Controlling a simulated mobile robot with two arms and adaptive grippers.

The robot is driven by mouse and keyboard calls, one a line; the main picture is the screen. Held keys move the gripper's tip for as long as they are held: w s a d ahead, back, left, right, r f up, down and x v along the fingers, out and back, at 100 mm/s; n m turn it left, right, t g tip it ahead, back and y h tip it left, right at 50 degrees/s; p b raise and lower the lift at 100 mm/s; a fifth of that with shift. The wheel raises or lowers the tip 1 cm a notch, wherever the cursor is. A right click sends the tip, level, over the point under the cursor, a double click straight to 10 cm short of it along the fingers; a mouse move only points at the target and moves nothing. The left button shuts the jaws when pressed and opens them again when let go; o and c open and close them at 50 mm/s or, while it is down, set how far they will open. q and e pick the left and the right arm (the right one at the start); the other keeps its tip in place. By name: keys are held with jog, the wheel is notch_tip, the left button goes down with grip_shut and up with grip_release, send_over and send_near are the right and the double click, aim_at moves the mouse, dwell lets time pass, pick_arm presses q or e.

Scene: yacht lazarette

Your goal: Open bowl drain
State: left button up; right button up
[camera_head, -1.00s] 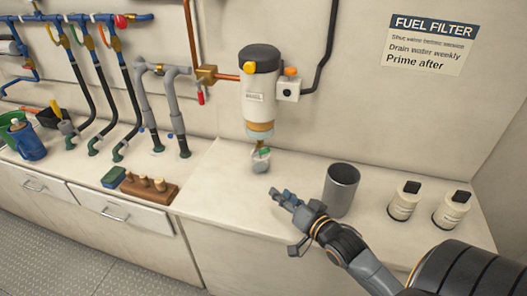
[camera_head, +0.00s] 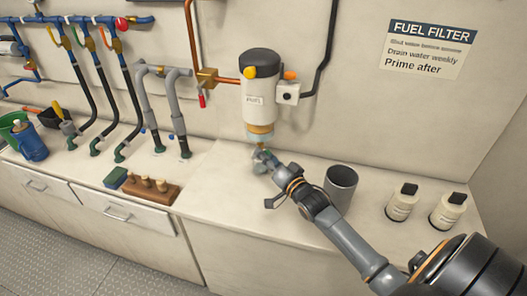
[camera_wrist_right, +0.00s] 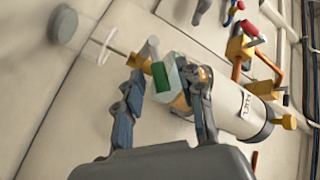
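The fuel filter (camera_head: 260,95) hangs on the wall, a white cylinder with a black top and an amber bowl (camera_head: 259,131) at its lower end. My right gripper (camera_head: 264,160) is just below the bowl, at the drain, and hides most of it. In the right wrist view the filter (camera_wrist_right: 237,110) lies sideways. My right gripper's fingers (camera_wrist_right: 165,95) stand apart on either side of the drain, which has a brass stem (camera_wrist_right: 160,78) and a green part (camera_wrist_right: 180,72). Contact cannot be told. My left gripper is not in view.
A grey metal cup (camera_head: 341,186) stands on the counter close beside my right forearm. Two white bottles (camera_head: 402,203) (camera_head: 447,211) stand farther right. A wooden block with pegs (camera_head: 150,188) and a green sponge (camera_head: 116,177) are at left. Hoses and pipes run along the wall.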

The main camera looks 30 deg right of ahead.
aim_at(254, 156)
jog(key=shift+w, duration=0.9)
grip_shut()
jog(key=shift+r+p, duration=0.25)
jog(key=shift+p, duration=0.4)
jog(key=n+g+p, duration=0.1)
jog(key=p, duration=0.2)
jog(key=w+r+n+g+p, duration=0.1)
jog(key=g+p, duration=0.1)
jog(key=p, duration=0.2)
jog(key=a+n+g+p, duration=0.1)
jog(key=p, duration=0.3)
jog(key=shift+w+a+r+g+h, duration=0.1)
jog(key=shift+w+r+g+h, duration=0.05)
jog(key=shift+r+g+h, duration=0.2)
jog(key=shift+w+a+f+n+g+h+p, duration=0.15)
jog(key=shift+w+f+n+g+h+p, duration=0.1)
jog(key=shift+n+g+p, duration=0.4)
jog(key=shift+w+a+f+n+g+h, duration=0.1)
jog(key=shift+w+a+n+g+h, duration=0.15)
jog(key=shift+n+g+h, duration=0.55)
